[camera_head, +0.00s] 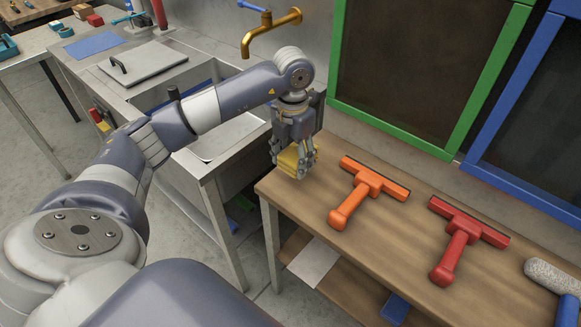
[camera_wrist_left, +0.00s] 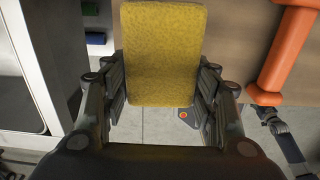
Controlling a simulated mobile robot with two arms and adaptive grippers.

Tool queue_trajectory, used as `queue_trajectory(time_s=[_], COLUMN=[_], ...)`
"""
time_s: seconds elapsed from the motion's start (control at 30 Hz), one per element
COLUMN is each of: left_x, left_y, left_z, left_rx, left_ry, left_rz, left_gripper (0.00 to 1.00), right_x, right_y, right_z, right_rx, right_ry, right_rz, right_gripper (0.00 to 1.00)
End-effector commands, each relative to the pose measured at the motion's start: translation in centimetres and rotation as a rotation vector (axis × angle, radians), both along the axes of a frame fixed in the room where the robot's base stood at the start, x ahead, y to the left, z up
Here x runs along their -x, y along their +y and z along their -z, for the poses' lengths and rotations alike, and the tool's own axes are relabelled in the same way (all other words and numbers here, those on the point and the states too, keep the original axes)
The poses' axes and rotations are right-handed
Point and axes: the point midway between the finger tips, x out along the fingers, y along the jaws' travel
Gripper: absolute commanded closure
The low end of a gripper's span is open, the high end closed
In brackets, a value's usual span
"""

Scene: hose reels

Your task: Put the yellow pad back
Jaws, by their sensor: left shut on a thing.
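The yellow pad (camera_head: 289,160) is in my left gripper (camera_head: 296,160), which is shut on it. In the head view the gripper points down at the left end of the wooden table (camera_head: 400,235), near its corner. In the left wrist view the yellow pad (camera_wrist_left: 163,55) is a rough rectangle between the two fingers of the left gripper (camera_wrist_left: 163,88). Grey floor and part of the wooden top show behind it. I cannot tell the exact gap between pad and table. My right gripper is not in view.
An orange squeegee (camera_head: 362,188), a red squeegee (camera_head: 463,240) and a fuzzy roller (camera_head: 551,277) lie on the wooden table. A metal sink counter (camera_head: 85,65) stands left of it, with a gap between. A brass tap (camera_head: 268,30) and a green-framed panel (camera_head: 440,150) are behind.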

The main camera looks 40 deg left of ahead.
Motion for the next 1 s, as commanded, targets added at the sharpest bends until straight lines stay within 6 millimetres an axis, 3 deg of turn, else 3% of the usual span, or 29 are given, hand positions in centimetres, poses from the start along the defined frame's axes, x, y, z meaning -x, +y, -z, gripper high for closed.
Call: queue_trajectory(time_s=[0.4, 0.77, 0.8, 0.87, 1.0], left_x=[0.0, 0.0, 0.0, 0.0, 0.0], left_y=[0.0, 0.0, 0.0, 0.0, 0.0], left_z=[4.3, 4.9, 4.8, 4.8, 4.8], left_rx=[0.0, 0.0, 0.0, -0.001, 0.0], left_ry=[0.0, -0.002, -0.002, -0.002, -0.001], left_rz=[-0.001, 0.0, 0.0, 0.0, 0.0], left_gripper=[0.68, 0.68, 0.39, 0.26, 0.26], right_x=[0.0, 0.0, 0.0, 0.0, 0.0], right_y=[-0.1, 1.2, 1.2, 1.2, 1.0], right_z=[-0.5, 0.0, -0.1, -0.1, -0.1], right_rx=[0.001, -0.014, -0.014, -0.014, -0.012], right_ry=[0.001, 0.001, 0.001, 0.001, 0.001], right_rz=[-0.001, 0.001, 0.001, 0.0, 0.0], right_gripper=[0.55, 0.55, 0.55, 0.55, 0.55])
